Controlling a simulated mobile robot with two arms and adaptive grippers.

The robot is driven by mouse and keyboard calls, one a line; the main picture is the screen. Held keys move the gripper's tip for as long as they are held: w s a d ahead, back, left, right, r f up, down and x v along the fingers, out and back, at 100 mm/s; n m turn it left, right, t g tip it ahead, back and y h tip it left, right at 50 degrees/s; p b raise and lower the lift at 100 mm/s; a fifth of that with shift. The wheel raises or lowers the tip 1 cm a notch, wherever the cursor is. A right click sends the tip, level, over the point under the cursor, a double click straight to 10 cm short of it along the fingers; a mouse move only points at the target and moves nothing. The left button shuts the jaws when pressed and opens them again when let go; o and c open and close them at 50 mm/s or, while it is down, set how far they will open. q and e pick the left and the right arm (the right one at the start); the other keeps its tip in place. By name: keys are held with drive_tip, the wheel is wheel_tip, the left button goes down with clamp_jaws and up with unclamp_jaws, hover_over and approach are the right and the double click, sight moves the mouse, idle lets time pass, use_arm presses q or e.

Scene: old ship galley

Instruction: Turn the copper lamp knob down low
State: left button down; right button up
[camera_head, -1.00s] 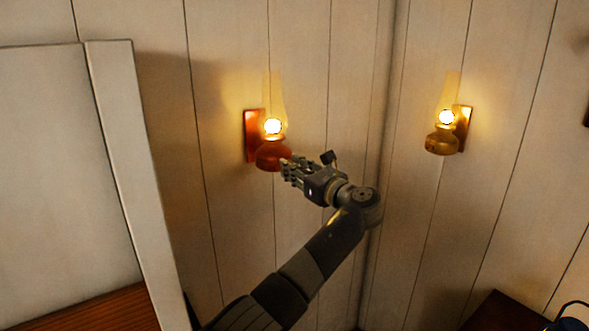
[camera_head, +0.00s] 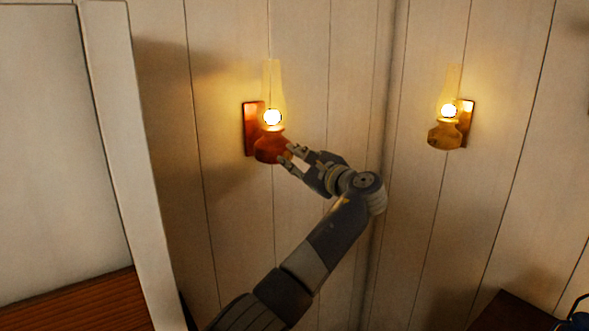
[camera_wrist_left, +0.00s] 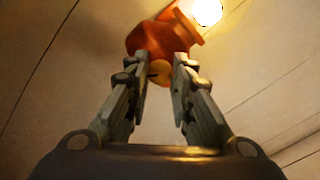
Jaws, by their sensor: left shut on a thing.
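The copper lamp (camera_head: 270,146) is lit and fixed to the left wall on a reddish wooden plate, with a tall glass chimney. Its reddish body (camera_wrist_left: 165,36) also shows at the top of the left wrist view. The small round yellowish knob (camera_wrist_left: 159,73) sits below the lamp body, between my left fingertips. My left gripper (camera_head: 286,160) reaches in from the lower right to the lamp's right side. In the left wrist view the left gripper (camera_wrist_left: 160,76) is shut on the knob, with one finger on each side. My right gripper is not in view.
A second lit lamp (camera_head: 445,134), brass-coloured, hangs on the right wall past the corner. A white panel (camera_head: 120,150) stands at the left. A dark wooden surface (camera_head: 502,312) with a blue object (camera_head: 578,318) is at the lower right.

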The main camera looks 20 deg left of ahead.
use_arm(q)
drive_tip(key=n+b, duration=0.4)
drive_tip(key=n, duration=0.1)
drive_tip(key=shift+f+n, duration=0.1)
drive_tip(key=shift+n, duration=0.2)
drive_tip(key=n+b, duration=0.2)
drive_tip(key=n, duration=0.3)
drive_tip(key=shift+b, duration=0.4)
drive_tip(key=n+b, duration=0.1)
drive_tip(key=n, duration=0.2)
drive_tip(key=n+b, duration=0.1)
drive_tip(key=n, duration=0.2)
drive_tip(key=shift+f+n, duration=0.1)
drive_tip(key=shift+n, duration=0.3)
drive_tip(key=n, duration=0.3)
drive_tip(key=shift+b, duration=0.4)
drive_tip(key=shift+f+n, duration=0.1)
drive_tip(key=shift+n, duration=1.1)
